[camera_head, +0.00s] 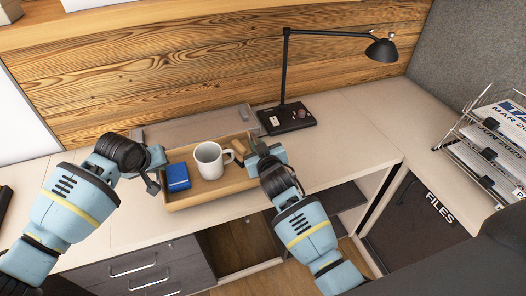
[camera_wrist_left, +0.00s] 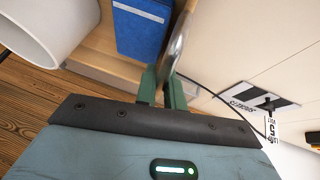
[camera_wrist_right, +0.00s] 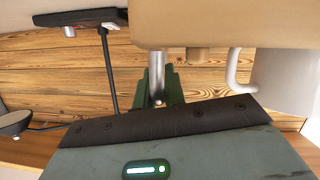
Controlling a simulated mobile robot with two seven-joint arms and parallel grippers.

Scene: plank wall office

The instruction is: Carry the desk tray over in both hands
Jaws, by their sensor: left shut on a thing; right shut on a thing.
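The wooden desk tray (camera_head: 212,189) is at the desk's front in the head view, with a blue box (camera_head: 177,177), a white mug (camera_head: 209,160) and a small brown block (camera_head: 239,147) in it. My left gripper (camera_head: 155,178) is shut on the tray's left handle, a metal bar in the left wrist view (camera_wrist_left: 178,45). My right gripper (camera_head: 262,160) is shut on the right handle, a metal bar in the right wrist view (camera_wrist_right: 157,75). The mug looks upright. Whether the tray touches the desk I cannot tell.
A black desk lamp (camera_head: 297,115) stands behind and right of the tray. A grey flat organiser (camera_head: 200,125) lies behind the tray against the plank wall. A wire rack of papers (camera_head: 490,150) stands at the far right. The desk (camera_head: 345,140) is clear between lamp and rack.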

